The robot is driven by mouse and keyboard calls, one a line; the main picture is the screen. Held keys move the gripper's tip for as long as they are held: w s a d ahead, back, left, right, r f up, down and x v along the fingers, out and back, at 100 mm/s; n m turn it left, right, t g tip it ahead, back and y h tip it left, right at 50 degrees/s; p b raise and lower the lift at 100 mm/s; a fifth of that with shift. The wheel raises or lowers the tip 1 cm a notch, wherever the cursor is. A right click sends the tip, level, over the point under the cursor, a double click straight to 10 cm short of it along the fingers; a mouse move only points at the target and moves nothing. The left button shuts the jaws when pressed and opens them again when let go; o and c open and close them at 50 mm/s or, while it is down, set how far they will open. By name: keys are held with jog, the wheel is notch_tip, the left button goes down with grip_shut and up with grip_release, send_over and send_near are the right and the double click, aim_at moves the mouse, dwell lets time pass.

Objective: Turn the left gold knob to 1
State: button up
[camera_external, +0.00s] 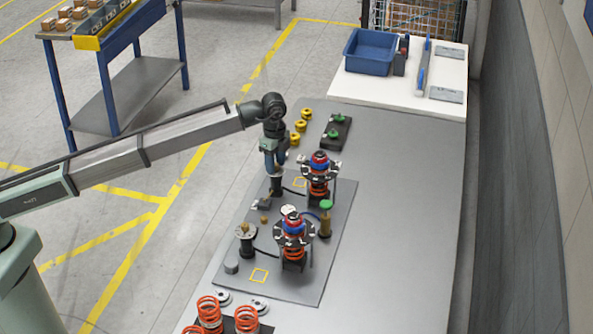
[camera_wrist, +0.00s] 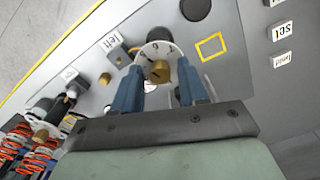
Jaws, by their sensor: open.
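The gold knob (camera_wrist: 159,71) sits on a round white dial (camera_wrist: 151,53) with dark marks, in the middle of the wrist view. A tag reading "left" (camera_wrist: 112,41) is beside it. The marks are too small for me to read the knob's setting surely. My gripper (camera_wrist: 161,67) is open, with one blue finger on each side of the knob and gaps showing between. In the external view my gripper (camera_external: 274,168) points down over the far left part of the grey plate and hides this knob. Another gold-topped knob (camera_external: 246,230) stands on a black post nearer the camera.
Two red-and-blue spring assemblies (camera_external: 318,172) (camera_external: 294,234) stand close by on the plate (camera_external: 330,270), with black cables. A green-topped post (camera_external: 326,218) is between them. The table's right side is clear.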

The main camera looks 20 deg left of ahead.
jog(key=m, duration=0.7)
jog(key=shift+m, duration=0.5)
jog(key=m, duration=0.5)
jog(key=shift+m, duration=0.4)
jog(key=m, duration=0.5)
jog(key=shift+m, duration=2.7)
grip_shut()
